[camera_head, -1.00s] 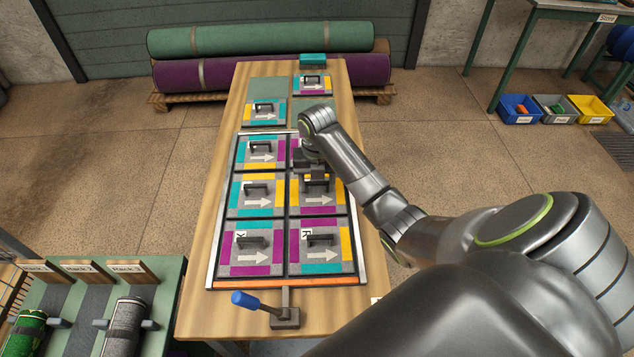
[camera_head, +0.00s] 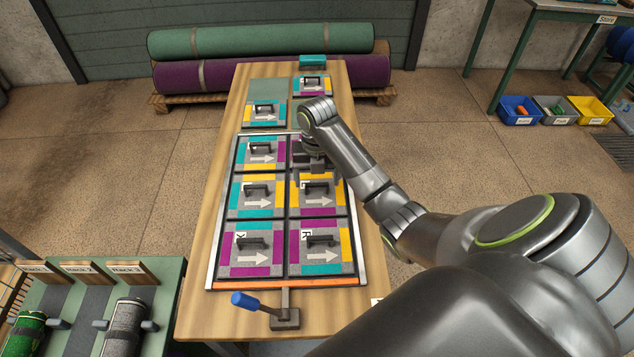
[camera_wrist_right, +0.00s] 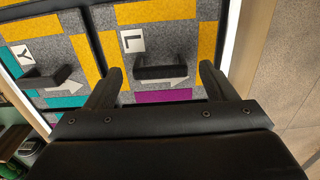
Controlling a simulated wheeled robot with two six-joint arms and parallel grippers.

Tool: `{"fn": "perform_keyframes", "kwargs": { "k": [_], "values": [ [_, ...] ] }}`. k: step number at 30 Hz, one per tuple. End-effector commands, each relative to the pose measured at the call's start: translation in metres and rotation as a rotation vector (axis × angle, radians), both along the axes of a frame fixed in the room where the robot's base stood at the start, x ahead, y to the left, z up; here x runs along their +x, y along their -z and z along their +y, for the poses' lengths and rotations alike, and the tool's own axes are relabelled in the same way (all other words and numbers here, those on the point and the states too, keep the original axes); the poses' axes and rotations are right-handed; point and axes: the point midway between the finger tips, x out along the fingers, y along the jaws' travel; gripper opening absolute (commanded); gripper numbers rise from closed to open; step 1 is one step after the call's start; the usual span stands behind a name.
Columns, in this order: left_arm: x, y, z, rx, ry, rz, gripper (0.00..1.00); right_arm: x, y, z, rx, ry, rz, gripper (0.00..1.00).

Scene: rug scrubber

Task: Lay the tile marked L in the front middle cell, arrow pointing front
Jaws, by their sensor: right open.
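The tile marked L (camera_head: 317,198) lies flat in the right column, middle row of the two-column frame (camera_head: 212,262). Its white arrow points right in the head view, towards the frame's long right side. It has a purple strip at its lower edge and a black handle on top. In the right wrist view the tile (camera_wrist_right: 190,52) shows its letter upright. My right gripper (camera_wrist_right: 158,78) is open, with one finger on each side of the handle and apart from it; it also shows just above the tile in the head view (camera_head: 320,181). My left gripper is out of view.
Other handled tiles fill the cells around it, including tile K (camera_head: 252,254), tile R (camera_head: 320,252) and tile Y (camera_wrist_right: 40,65). A blue-handled clamp (camera_head: 262,305) stands at the near edge. Two more tiles and a teal block (camera_head: 312,62) lie at the far end.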

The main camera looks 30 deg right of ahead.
Motion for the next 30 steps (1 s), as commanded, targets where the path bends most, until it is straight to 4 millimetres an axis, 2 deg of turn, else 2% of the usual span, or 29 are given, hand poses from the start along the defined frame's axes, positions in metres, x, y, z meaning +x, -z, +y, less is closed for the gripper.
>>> {"fn": "perform_keyframes", "kwargs": {
  "k": [1, 3, 15, 22, 30],
  "values": [
    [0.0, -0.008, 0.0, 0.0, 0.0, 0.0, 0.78, 0.001, -0.017, -0.001, -0.002, -0.001, -0.005, 0.78],
    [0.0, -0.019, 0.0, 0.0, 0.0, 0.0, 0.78, 0.001, -0.036, -0.001, -0.002, 0.0, -0.005, 0.78],
    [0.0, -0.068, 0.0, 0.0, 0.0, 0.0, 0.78, 0.0, -0.082, 0.0, 0.0, 0.001, 0.0, 0.78],
    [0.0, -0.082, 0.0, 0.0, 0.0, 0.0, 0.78, 0.0, -0.097, 0.0, 0.0, 0.001, 0.0, 0.78],
    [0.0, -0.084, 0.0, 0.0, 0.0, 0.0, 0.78, 0.0, -0.099, 0.0, 0.001, 0.001, -0.001, 0.78]
  ]
}}
